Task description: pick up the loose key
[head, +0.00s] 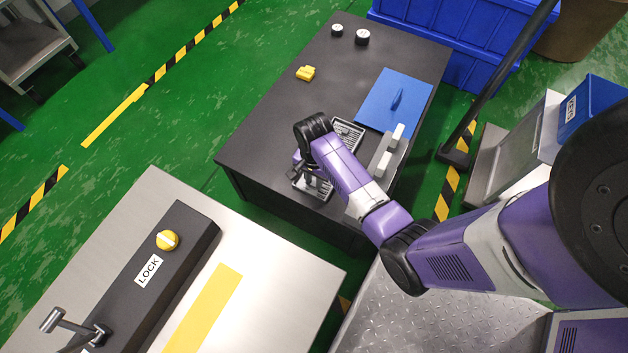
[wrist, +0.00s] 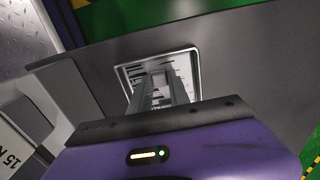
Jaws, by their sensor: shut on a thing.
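A steel bench with a LOCK panel (head: 150,270) stands front left. Blue crates (head: 450,45) stand behind.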

